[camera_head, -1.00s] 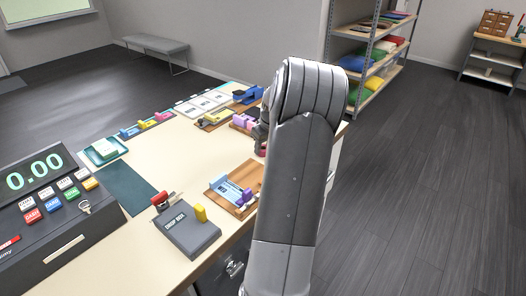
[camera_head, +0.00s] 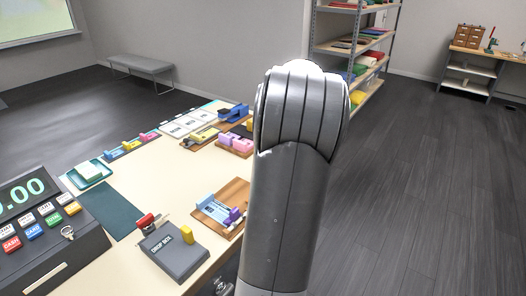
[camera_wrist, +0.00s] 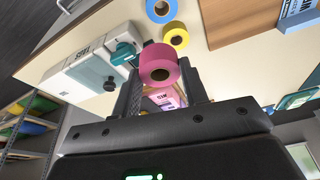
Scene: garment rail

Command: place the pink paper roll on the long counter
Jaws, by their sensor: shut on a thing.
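In the wrist view a pink paper roll (camera_wrist: 158,64) with a brown core sits between the two dark fingers of my gripper (camera_wrist: 160,80), which is shut on it. A cream counter top (camera_wrist: 225,75) fills much of the background, with a yellow roll (camera_wrist: 175,37) and a blue roll (camera_wrist: 158,9) beyond the pink one. Whether the pink roll touches any surface cannot be told. In the head view my arm hides the gripper and the pink roll; the cream counter (camera_head: 150,188) lies to the left of my arm.
The counter holds a cash register (camera_head: 45,240), a grey drop box (camera_head: 174,252), a wooden tray (camera_head: 208,216) and several stationery items at its far end. A shelf rack (camera_head: 350,50) stands behind. Dark floor (camera_head: 430,180) is clear to the right.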

